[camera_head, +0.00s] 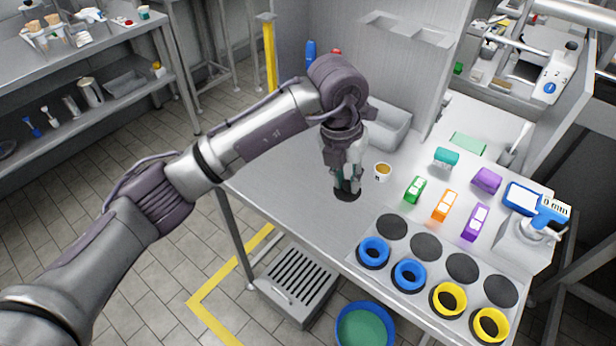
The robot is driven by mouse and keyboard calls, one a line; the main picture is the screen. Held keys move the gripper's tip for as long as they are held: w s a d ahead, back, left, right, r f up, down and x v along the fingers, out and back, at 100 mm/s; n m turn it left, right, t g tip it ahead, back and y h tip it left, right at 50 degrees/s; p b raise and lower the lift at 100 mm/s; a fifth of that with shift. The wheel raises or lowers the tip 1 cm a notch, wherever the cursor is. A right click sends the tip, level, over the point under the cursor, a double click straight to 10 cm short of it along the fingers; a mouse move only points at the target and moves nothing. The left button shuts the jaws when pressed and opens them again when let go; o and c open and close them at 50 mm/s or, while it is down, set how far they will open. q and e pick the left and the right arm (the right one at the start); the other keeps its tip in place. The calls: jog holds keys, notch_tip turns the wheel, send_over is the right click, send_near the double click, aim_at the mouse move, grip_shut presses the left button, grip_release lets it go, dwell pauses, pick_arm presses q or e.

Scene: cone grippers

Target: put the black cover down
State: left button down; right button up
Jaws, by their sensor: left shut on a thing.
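The black cover (347,196) is a dark round disc at the tips of my left gripper (346,186). The fingers hide part of the disc. I cannot tell whether the cover touches the table top or is just above it. My right gripper is not in view.
Right of the cover stand several black discs (392,227) behind blue rings (373,253) and yellow rings (447,299). Green (415,189), orange (445,205) and purple (475,222) boxes stand farther right. The table's left part is clear.

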pick_arm(q)
jog(key=w+a+f, duration=0.1)
jog(key=a, duration=0.1)
jog(key=w+a+f+p, duration=0.1)
jog(key=w+a+f, duration=0.1)
jog(key=a, duration=0.1)
jog(key=shift+w+a+f, duration=0.1)
jog(key=shift+a+f, duration=0.2)
jog(key=shift+w+a+f+p, duration=0.1)
jog(key=shift+a+f+p, duration=0.1)
jog(key=shift+p, duration=0.1)
jog(key=shift+f, duration=0.25)
notch_tip(320, 180, down, 3)
jog(key=shift+f+p, duration=0.1)
jog(key=shift+p, duration=0.65)
jog(key=shift+f, duration=0.35)
jog(key=c, duration=1)
grip_release()
jog(key=shift+r, duration=0.1)
